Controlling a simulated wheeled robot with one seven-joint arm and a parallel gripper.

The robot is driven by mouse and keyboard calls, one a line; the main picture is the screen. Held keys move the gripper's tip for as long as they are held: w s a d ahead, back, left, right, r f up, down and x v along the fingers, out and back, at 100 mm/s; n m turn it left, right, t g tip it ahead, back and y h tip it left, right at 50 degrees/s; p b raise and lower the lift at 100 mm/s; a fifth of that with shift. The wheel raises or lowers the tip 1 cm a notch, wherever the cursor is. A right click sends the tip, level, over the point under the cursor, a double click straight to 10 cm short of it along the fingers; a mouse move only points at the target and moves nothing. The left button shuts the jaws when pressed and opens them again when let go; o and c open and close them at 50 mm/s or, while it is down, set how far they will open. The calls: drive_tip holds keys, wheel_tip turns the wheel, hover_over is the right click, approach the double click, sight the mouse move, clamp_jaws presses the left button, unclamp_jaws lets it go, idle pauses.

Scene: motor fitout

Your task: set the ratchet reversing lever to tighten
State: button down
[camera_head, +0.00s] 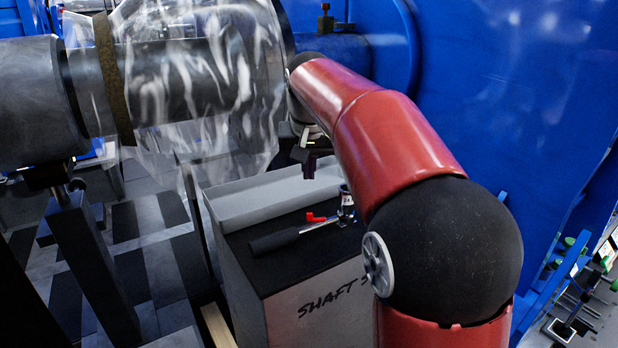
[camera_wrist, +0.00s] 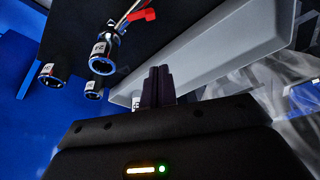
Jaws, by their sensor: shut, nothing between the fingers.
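The ratchet (camera_head: 290,235) lies on the dark top of a grey box marked "SHAFT", its dark handle to the left and its head with a socket to the right. The red reversing lever (camera_head: 316,217) stands out from the ratchet near its head. In the wrist view the red lever (camera_wrist: 142,15) shows at the top, beside the ratchet head (camera_wrist: 112,32). My gripper (camera_head: 309,172) is above the box, behind and above the lever, and apart from it. In the wrist view my gripper's fingers (camera_wrist: 158,84) are together with nothing between them.
Several loose sockets (camera_wrist: 50,75) stand on the dark top near the ratchet head. A pale grey raised ledge (camera_head: 270,197) runs along the box's back edge. A large shaft (camera_head: 190,80) with clear plastic wrap hangs behind, and a blue housing (camera_head: 470,90) stands behind my arm.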

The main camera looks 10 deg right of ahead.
drive_tip(key=x, duration=0.7)
drive_tip(key=shift+f+b, duration=0.3)
drive_tip(key=shift+f, duration=0.05)
drive_tip(key=shift+s+f, duration=0.15)
drive_tip(key=shift+f, duration=0.1)
drive_tip(key=shift+s+a, duration=0.2)
drive_tip(key=shift+s, duration=0.65)
drive_tip(key=shift+s+a, duration=0.2)
drive_tip(key=shift+s, duration=0.65)
